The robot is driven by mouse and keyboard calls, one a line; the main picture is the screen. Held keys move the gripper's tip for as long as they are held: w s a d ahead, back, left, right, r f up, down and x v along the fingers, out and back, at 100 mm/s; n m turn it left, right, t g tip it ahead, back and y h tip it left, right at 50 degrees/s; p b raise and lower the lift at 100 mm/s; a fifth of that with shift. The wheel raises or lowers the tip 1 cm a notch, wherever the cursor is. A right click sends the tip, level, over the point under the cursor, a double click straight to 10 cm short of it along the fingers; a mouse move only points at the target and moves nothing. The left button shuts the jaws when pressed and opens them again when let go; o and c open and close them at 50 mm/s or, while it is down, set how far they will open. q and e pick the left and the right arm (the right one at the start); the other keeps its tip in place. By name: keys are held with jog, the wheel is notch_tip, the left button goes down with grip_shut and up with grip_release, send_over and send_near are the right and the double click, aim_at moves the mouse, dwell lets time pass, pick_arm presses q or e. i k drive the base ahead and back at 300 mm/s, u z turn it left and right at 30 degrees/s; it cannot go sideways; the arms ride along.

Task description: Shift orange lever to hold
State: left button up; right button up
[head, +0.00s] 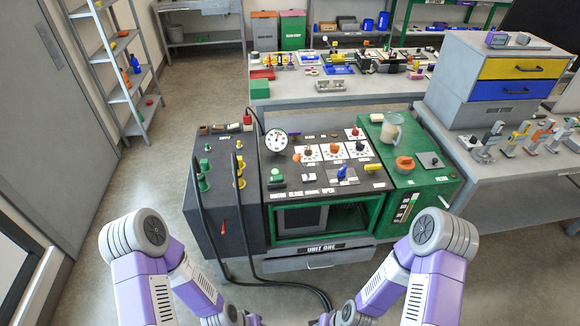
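The fusion cart (319,247), labelled UNIT ONE, stands in front of me with a dark control panel on top. A small orange knob (297,158) sits at the left of white dial plates on the panel; it may be the end of the orange lever. Another orange-red knob (334,148) is on a dial plate to its right. The position markings are too small to read, so I cannot tell which setting the lever is at. My two arms come in from the bottom left and bottom right. Neither gripper shows.
A blue lever (342,173) and a round gauge (276,139) are also on the panel. The green right section carries an orange cap (404,163) and a clear jug (391,129). Black hoses (204,215) hang down the cart's left front. Open floor lies to the left.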

aim_at(296, 158)
jog(key=u, duration=0.25)
jog(key=i, duration=0.9)
jog(key=z, duration=0.05)
